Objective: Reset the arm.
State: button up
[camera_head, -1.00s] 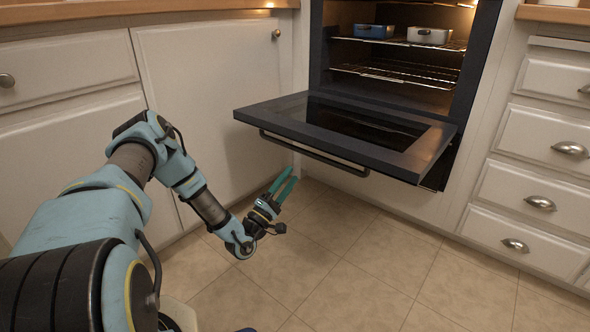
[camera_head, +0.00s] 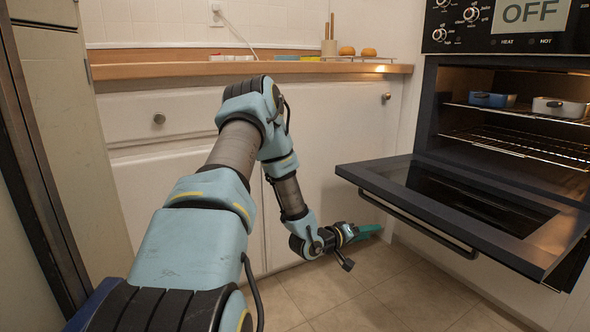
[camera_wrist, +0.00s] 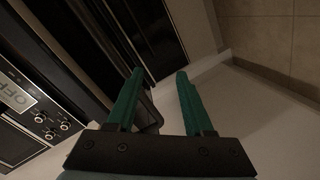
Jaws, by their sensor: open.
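My gripper (camera_head: 368,232) hangs low in front of the white cabinet doors, left of the lowered oven door, in the head view. In the wrist view its two green fingers (camera_wrist: 156,100) are apart with nothing between them. My arm is bent, with the elbow raised and the forearm pointing down. The oven door (camera_head: 465,205) is open and lies flat, with its handle (camera_head: 420,225) along the near edge. The gripper is apart from the door in the head view.
A blue dish (camera_head: 492,100) and a white dish (camera_head: 560,107) sit on the upper oven rack. A wooden counter (camera_head: 250,70) runs above the cabinet (camera_head: 190,180). An "OFF" sign (camera_head: 530,14) is on the oven panel. The tiled floor (camera_head: 390,290) is clear.

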jog(key=s+a+r+m+y, duration=0.1)
jog(key=a+r+y, duration=0.15)
jog(key=a, duration=0.35)
jog(key=s+a+r+g+y, duration=0.1)
jog(key=a+r+y, duration=0.1)
jog(key=a+y, duration=0.3)
jog(key=s+a+r+m+y, duration=0.1)
jog(key=a+r+y, duration=0.1)
jog(key=a, duration=0.4)
jog(key=s+a+r+n+g+y, duration=0.1)
jog(key=s+a+r+g+y, duration=0.2)
jog(key=s+a, duration=0.5)
jog(key=s+a+r+g+y, duration=0.15)
jog(key=s+a+r, duration=0.25)
jog(key=s, duration=0.7)
notch_tip(320, 180, up, 37)
jog(key=h+p, duration=0.1)
jog(key=p, duration=3.6)
jog(key=shift+s+g, duration=0.25)
jog(key=shift+g, duration=0.2)
jog(key=shift+d+r, duration=0.1)
